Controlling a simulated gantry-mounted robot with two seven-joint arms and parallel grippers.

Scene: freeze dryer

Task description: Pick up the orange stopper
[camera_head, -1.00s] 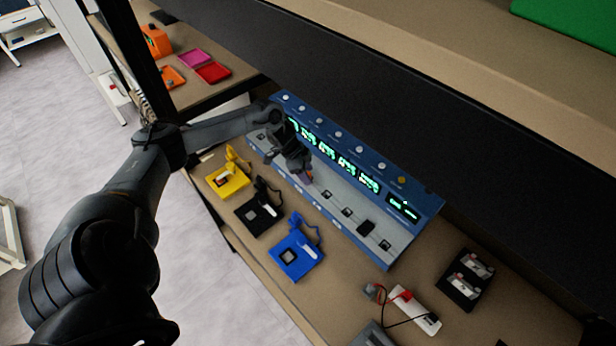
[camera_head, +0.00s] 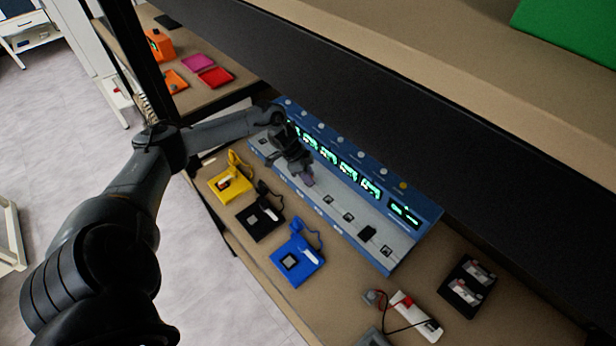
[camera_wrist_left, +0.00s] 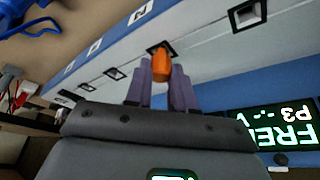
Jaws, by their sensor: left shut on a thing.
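The orange stopper (camera_wrist_left: 161,66) is between the purple-grey fingertips of my left gripper (camera_wrist_left: 163,85) in the left wrist view. The gripper is shut on it. The stopper's far end is at a dark square port on the pale front ledge of the blue freeze dryer (camera_wrist_left: 118,62); I cannot tell whether it still sits in the port. In the head view my left gripper (camera_head: 307,179) is over the ledge of the freeze dryer (camera_head: 335,206), and the stopper is hidden there. My right gripper is not in view.
Yellow (camera_head: 229,185), black (camera_head: 259,222) and blue (camera_head: 297,260) devices stand along the bench in front of the machine. A white-and-red cabled device (camera_head: 418,314) and a black tray (camera_head: 455,287) lie to the right. A dark shelf edge (camera_head: 400,110) overhangs the machine.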

